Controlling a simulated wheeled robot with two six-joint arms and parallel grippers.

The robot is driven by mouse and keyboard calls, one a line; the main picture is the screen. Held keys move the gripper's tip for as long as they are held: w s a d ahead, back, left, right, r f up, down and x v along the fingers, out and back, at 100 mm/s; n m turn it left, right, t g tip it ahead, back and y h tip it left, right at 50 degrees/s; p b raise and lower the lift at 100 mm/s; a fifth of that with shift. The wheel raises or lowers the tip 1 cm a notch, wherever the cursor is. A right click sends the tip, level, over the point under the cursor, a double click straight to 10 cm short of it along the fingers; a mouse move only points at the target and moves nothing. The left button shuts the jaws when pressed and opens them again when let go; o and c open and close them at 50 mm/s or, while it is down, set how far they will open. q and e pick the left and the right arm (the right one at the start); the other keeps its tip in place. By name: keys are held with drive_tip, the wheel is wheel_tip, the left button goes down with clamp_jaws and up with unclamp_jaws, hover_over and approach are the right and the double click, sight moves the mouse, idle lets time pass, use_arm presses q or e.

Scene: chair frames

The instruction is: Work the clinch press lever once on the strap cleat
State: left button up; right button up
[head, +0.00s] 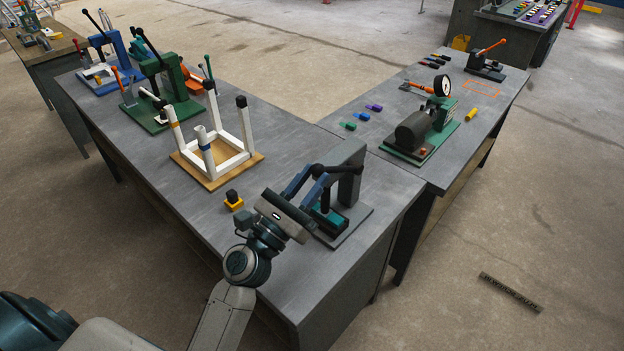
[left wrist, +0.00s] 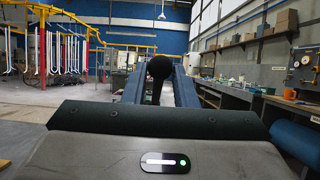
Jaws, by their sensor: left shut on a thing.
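The clinch press (head: 350,180) is the grey upright frame on a flat base near the front corner of the table. Its dark lever reaches left from the top of the frame. My left gripper (head: 312,177) is shut on the lever's end, its blue fingers pointing toward the frame. In the left wrist view the black lever knob (left wrist: 160,67) shows between the two fingers. A teal block (head: 328,217) sits low in the press, partly covered by my gripper. I cannot make out the strap cleat for certain. My right gripper is not in view.
A small yellow block with a black top (head: 233,201) stands left of my wrist. Behind it is a white chair frame (head: 232,155) on a wooden board. Green (head: 165,90) and blue presses stand farther back. A green-based machine (head: 420,130) stands on the right table.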

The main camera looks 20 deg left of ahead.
use_arm(q)
drive_tip(key=w+r+p, duration=0.1)
drive_tip(key=r+p, duration=0.1)
drive_tip(key=w+d+r+p, duration=0.1)
drive_tip(key=w+r+p, duration=0.1)
drive_tip(key=shift+w+d+r+p, duration=0.15)
drive_tip(key=shift+w+r+p, duration=0.15)
drive_tip(key=shift+r+p, duration=0.05)
drive_tip(key=shift+w+d, duration=0.1)
drive_tip(key=shift+w, duration=0.15)
drive_tip(key=shift+w+d+r+p, duration=0.1)
drive_tip(key=shift+w+r+p, duration=0.2)
drive_tip(key=shift+r+p, duration=0.1)
drive_tip(key=p+x, duration=0.1)
drive_tip(key=x, duration=0.2)
drive_tip(key=shift+w+r+p, duration=0.1)
drive_tip(key=shift+w+p, duration=0.05)
drive_tip(key=shift+p, duration=0.15)
drive_tip(key=shift+d, duration=0.1)
drive_tip(key=o, duration=0.8)
drive_tip(key=shift+o, duration=0.4)
